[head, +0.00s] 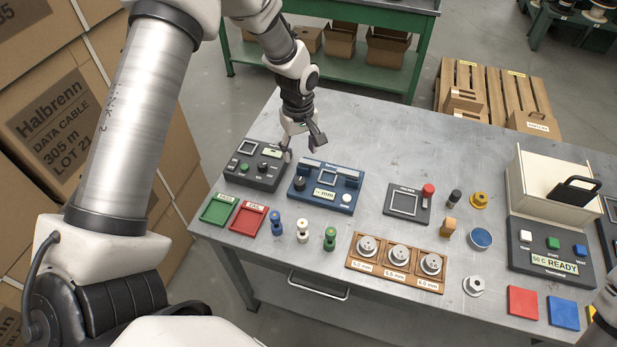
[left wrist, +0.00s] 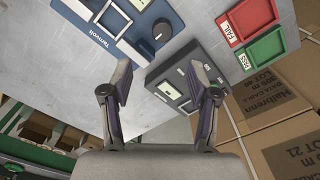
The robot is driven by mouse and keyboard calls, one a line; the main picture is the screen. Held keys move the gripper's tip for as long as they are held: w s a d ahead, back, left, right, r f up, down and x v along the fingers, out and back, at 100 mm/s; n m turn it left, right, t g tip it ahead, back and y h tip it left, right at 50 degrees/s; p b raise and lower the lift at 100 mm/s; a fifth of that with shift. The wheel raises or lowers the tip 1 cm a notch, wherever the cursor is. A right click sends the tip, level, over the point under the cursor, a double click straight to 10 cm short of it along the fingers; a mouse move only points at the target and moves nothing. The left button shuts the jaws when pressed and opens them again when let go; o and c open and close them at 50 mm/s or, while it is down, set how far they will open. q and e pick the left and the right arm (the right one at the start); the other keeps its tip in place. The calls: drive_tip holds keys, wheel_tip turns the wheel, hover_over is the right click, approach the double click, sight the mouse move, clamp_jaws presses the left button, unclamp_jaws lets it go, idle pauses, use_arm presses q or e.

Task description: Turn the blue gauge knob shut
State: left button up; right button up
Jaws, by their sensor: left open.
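The blue gauge (head: 345,199) stands on the grey table, marked "mm" on its front. Its round dark knob (head: 299,184) is on its left side. In the left wrist view the blue gauge (left wrist: 116,47) shows at the top, with the black knob (left wrist: 161,29) ahead of the fingers. My left gripper (head: 304,145) is open and empty, above and behind the gauge. The fingers do not touch the knob. My right gripper does not show.
A dark grey device (head: 256,170) stands close left of the gauge. Green (head: 218,210) and red (head: 248,219) trays and several small spools are in front. A grey device with a red knob (head: 428,190) stands to the right. The table's back middle is clear.

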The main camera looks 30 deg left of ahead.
use_arm(q)
drive_tip(key=b, duration=0.4)
hover_over(299, 181)
drive_tip(key=f, duration=0.4)
drive_tip(key=shift+s, duration=0.2)
drive_tip(key=shift+w+f+p, duration=0.25)
drive_tip(key=shift+f+p, duration=0.05)
drive_tip(key=shift+f, duration=0.05)
wheel_tip(299, 181, down, 6)
drive_tip(key=shift+f+p, duration=0.2)
drive_tip(key=shift+p, duration=0.85)
drive_tip(key=shift+w+f, duration=0.15)
drive_tip(key=shift+f, duration=0.35)
clamp_jaws()
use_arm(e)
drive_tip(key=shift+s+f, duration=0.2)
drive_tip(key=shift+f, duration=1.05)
